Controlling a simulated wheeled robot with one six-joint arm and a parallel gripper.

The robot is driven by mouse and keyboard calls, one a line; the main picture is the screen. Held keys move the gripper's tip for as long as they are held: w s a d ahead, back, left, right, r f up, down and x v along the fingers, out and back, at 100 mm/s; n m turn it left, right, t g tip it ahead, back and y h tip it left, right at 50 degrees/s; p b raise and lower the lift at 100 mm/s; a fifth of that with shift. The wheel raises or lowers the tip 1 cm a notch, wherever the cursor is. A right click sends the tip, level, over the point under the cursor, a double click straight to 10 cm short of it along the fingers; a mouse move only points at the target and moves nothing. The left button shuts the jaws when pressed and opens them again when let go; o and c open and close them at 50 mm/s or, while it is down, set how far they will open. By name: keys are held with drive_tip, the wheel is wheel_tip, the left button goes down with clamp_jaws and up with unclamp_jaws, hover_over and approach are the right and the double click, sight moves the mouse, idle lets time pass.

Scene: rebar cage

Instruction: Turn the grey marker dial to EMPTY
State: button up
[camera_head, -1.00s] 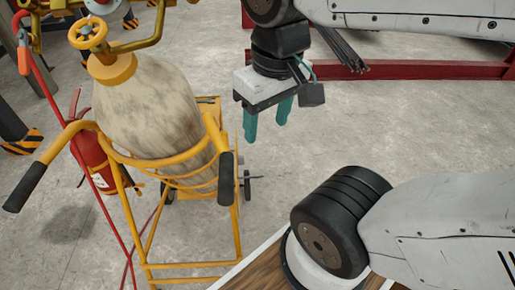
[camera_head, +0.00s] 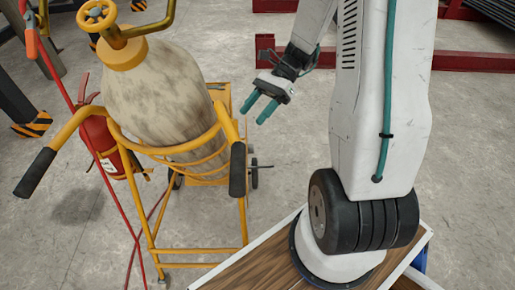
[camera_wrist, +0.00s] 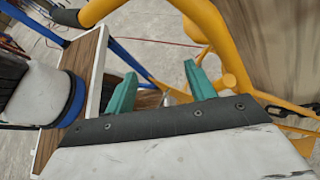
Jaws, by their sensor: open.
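My gripper (camera_head: 256,108) is open and empty, with two teal fingers. In the head view it hangs in the air right of the gas cylinder (camera_head: 150,95), fingers pointing down and left. In the wrist view the fingers of my gripper (camera_wrist: 160,72) stand apart. The yellow cart (camera_wrist: 212,30) frame shows beyond them. I cannot make out the grey marker dial in either view. A small pale grey piece shows low between the fingers in the wrist view, but I cannot tell what it is.
The cylinder stands in a yellow cart (camera_head: 198,248) with black handle grips. A yellow valve wheel (camera_head: 97,15) tops it. A red fire extinguisher (camera_head: 98,140) is at its left. A red beam (camera_head: 470,63) lies at the back right. The floor behind my gripper is bare.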

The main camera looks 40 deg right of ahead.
drive_tip(key=w+d+f+m+t+y, duration=0.2)
drive_tip(key=d+f+m+t+y, duration=0.15)
drive_tip(key=d+f+m, duration=0.4)
drive_tip(key=m+t, duration=0.9)
drive_tip(key=m, duration=0.2)
approach(251, 149)
drive_tip(key=w, duration=0.1)
drive_tip(key=x, duration=0.7)
drive_tip(key=shift+w+f, duration=0.2)
drive_tip(key=shift+f, duration=0.35)
drive_tip(key=shift+d+g+h, duration=0.1)
drive_tip(key=shift+g+h, duration=0.15)
drive_tip(key=c, duration=1)
